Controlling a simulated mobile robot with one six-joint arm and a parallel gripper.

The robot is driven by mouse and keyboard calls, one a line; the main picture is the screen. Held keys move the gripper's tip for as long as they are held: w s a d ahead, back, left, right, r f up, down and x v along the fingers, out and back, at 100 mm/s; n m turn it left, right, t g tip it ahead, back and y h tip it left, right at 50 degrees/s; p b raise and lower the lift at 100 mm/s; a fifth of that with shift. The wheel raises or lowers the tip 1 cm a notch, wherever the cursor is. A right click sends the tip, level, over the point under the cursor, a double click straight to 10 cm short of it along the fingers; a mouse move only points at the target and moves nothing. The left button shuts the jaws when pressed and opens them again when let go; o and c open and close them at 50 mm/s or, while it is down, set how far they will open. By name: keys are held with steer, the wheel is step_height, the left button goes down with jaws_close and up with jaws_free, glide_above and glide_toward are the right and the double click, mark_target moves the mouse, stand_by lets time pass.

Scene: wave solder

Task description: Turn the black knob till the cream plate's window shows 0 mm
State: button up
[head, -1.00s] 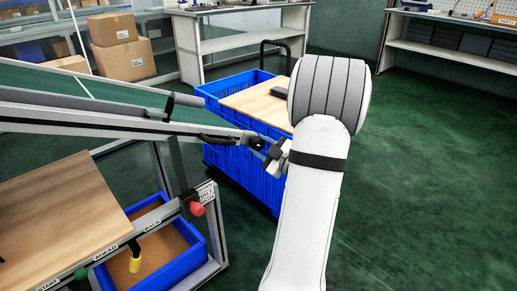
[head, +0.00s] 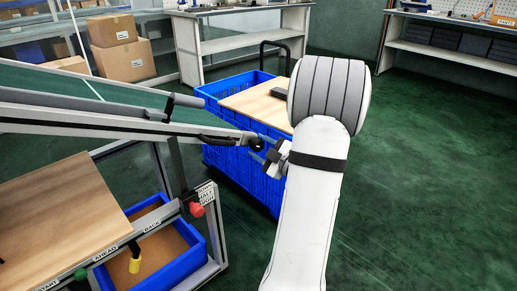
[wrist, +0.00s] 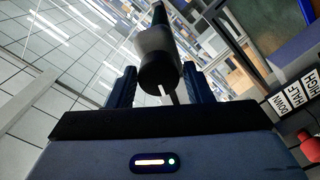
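The black knob (head: 256,144) sits at the right end of the long grey rail. In the wrist view the knob (wrist: 160,68) is end-on, with a pale mark at its lower rim. My gripper (head: 268,156) is at the knob from the right. In the wrist view my gripper's two dark fingers (wrist: 160,87) stand on either side of the knob, with narrow gaps showing, so it looks open around it. I cannot make out the cream plate or its window in either view.
A red knob (head: 197,209), a yellow handle (head: 135,265) and a green knob (head: 81,273) are on the machine frame. A blue crate cart (head: 225,170) with a board stands behind my gripper. Green floor (head: 430,190) at right is clear.

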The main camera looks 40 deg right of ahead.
steer(key=shift+o, duration=1.2)
steer(key=shift+s, duration=0.1)
steer(key=s+p, duration=0.2)
steer(key=s, duration=0.5)
steer(key=shift+s+d+p, duration=0.3)
steer(key=shift+s+d, duration=0.05)
